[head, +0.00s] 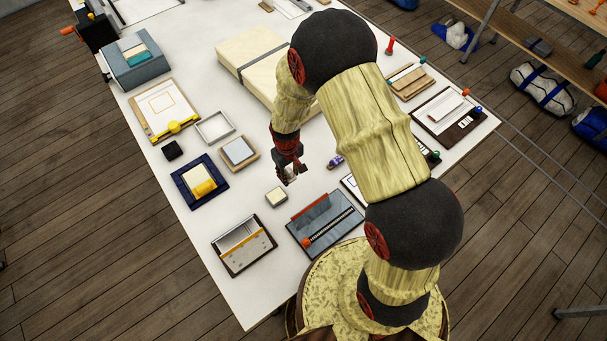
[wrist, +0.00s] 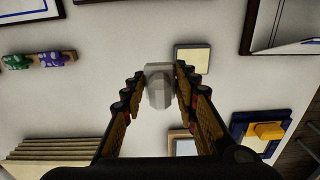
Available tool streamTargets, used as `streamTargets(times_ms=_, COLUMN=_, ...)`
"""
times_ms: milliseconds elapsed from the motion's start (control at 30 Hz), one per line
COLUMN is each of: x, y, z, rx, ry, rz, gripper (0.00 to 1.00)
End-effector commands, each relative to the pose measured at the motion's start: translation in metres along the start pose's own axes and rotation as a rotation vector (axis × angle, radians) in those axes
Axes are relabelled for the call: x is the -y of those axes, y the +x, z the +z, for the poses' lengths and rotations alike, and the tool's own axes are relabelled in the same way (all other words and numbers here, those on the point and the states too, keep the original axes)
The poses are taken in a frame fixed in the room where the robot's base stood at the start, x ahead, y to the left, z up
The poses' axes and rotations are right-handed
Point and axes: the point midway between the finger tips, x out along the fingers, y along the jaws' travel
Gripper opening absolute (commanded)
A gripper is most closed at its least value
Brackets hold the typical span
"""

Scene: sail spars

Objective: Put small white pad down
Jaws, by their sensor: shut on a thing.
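My gripper (head: 289,176) is above the white table, left of my arm in the head view. In the wrist view my gripper (wrist: 161,73) is shut on the small white pad (wrist: 160,88), a pale grey-white rounded piece between the fingertips. In the head view the pad is mostly hidden by the fingers. The table top shows around it, and the pad appears raised above it, though the exact height is hard to tell.
A small cream block (head: 276,197) lies just below my gripper in the head view. A grey board with a red edge (head: 325,222), an open box (head: 244,245), a blue tray (head: 180,193) and a white frame (head: 215,127) lie nearby. A large cream block (head: 240,52) stands behind.

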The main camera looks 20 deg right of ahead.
Motion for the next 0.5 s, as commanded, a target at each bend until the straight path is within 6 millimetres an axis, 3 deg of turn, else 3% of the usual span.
streamTargets(times_ms=33, x=-0.013, y=0.004, z=-0.001, rx=0.002, ry=0.006, rz=0.000, gripper=0.09)
streamTargets(times_ms=200, x=-0.040, y=0.034, z=-0.002, rx=0.004, ry=0.004, rz=-0.001, gripper=0.09)
streamTargets(times_ms=500, x=-0.062, y=0.061, z=-0.005, rx=0.000, ry=0.001, rz=0.000, gripper=0.09)
